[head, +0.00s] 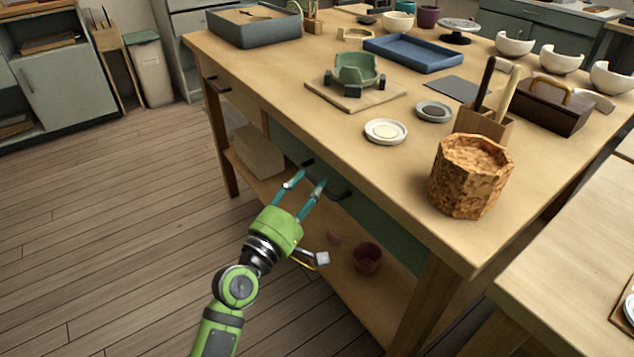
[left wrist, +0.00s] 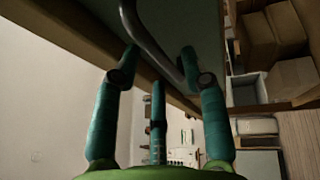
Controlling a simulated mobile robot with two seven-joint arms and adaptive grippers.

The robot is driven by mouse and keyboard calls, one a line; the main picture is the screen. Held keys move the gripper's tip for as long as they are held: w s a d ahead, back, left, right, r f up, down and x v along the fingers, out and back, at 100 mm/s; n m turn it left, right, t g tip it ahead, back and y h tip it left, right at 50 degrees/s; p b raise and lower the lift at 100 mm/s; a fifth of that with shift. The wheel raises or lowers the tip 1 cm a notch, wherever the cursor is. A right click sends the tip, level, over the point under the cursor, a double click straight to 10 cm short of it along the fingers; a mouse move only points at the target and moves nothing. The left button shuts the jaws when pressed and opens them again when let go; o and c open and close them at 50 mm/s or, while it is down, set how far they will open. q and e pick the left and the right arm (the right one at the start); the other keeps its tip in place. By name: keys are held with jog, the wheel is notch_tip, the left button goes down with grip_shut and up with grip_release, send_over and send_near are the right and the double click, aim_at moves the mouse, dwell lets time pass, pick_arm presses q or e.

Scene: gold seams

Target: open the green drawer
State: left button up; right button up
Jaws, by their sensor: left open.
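The green drawer (head: 385,222) is in the front of the wooden workbench and looks flush with it, shut. Its dark bar handle (head: 343,194) shows at both ends, its middle partly hidden by my fingers. My left gripper (head: 307,180) is open, with its teal fingers reaching up to the handle. In the left wrist view, the grey curved handle (left wrist: 147,38) runs between the spread fingertips of my left gripper (left wrist: 160,62), with the green drawer front (left wrist: 207,25) behind. I cannot tell whether a finger touches it. My right gripper is not in view.
The workbench top (head: 300,120) holds a textured brown pot (head: 470,178) near the front edge, small dishes, a green bowl on a board and trays. Below, a shelf carries a dark red pot (head: 367,258) and a pale block (head: 258,152). The floor at left is clear.

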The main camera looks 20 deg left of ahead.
pick_arm(q)
jog(key=shift+x, duration=1.3)
grip_shut()
jog(key=shift+f, duration=0.1)
